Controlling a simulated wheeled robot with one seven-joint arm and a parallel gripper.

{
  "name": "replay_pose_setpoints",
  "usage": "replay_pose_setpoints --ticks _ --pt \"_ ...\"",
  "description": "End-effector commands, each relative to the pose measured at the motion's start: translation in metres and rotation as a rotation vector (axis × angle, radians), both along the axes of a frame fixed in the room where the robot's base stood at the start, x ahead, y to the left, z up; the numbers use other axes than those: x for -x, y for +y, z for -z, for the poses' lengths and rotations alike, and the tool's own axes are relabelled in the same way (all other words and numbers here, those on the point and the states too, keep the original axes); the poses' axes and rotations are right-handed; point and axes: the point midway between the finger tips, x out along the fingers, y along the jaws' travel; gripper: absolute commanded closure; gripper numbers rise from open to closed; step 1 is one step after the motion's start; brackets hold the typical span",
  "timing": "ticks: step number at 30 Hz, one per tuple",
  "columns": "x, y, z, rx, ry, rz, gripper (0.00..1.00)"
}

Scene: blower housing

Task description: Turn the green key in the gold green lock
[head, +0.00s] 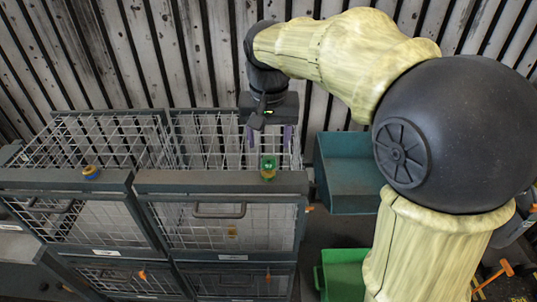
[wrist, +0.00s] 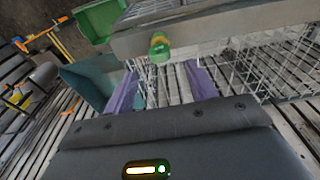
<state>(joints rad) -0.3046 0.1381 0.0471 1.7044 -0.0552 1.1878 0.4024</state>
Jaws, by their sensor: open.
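The green key (head: 268,163) stands in the gold green lock (head: 268,175), on the top rail of the right-hand cage. In the wrist view the green key (wrist: 160,53) shows beyond my fingers, with the gold lock (wrist: 160,39) against the rail. My gripper (head: 270,138) is open, its two purple fingers apart and pointing down behind the key. In the wrist view my gripper (wrist: 161,88) has its fingers on either side of the line to the key. Nothing is between them but the cage mesh behind, and they look apart from the key. The keyhole is hidden.
A gold lock with a blue key (head: 91,172) sits on the left cage's rail (head: 40,179). Wire mesh (head: 90,140) lies behind the rails. A teal bin (head: 348,175) and a green bin (head: 343,270) stand to the right. A slatted wall is behind.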

Motion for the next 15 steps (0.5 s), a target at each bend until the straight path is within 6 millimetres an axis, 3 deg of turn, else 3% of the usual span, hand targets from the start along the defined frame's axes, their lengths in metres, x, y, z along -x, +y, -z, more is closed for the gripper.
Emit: replay_pose_setpoints --ticks 9,15 --pt "-0.005 0.0 0.049 0.002 0.004 -0.001 0.44" --pt "-0.007 0.0 0.066 0.0 0.001 -0.001 0.44"
